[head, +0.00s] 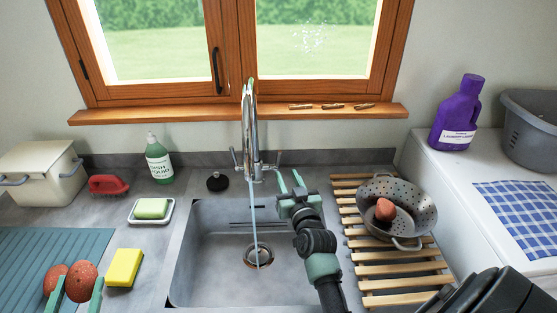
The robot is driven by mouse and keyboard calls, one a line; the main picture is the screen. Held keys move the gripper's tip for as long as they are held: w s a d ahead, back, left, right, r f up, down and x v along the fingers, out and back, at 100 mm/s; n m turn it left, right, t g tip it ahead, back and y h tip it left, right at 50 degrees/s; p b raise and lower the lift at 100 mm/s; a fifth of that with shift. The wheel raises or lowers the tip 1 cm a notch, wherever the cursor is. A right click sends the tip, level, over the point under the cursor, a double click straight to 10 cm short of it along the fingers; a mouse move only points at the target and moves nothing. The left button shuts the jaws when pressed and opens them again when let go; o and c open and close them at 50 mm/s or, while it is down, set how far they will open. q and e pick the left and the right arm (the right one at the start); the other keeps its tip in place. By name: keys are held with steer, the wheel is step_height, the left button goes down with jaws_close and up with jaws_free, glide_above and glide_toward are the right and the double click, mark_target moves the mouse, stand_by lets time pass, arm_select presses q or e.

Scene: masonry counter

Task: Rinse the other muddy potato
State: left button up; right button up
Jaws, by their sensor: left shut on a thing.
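My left gripper (77,294) is at the bottom left, shut on a reddish-brown, dark-speckled potato (81,279) between its green fingers. Another reddish potato (54,274) is just to its left, partly hidden by the left finger. A third, smoother reddish potato (386,209) lies in the grey colander (418,202). The chrome tap (248,125) is running, and its stream falls to the drain of the grey sink (205,270). My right gripper (291,182) is open and empty, just right of the tap's base near its right handle (277,158).
A blue-green ribbed mat (30,250) lies at left. The colander rests on a wooden slatted rack (400,270). My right arm crosses the sink's right side.

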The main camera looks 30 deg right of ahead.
mark_target(279, 159)
steer(key=x, duration=1)
steer(key=shift+w+d+p, duration=0.1)
steer(key=shift+w+p, duration=0.05)
steer(key=shift+p, duration=0.25)
jaws_close()
stand_by(0.8)
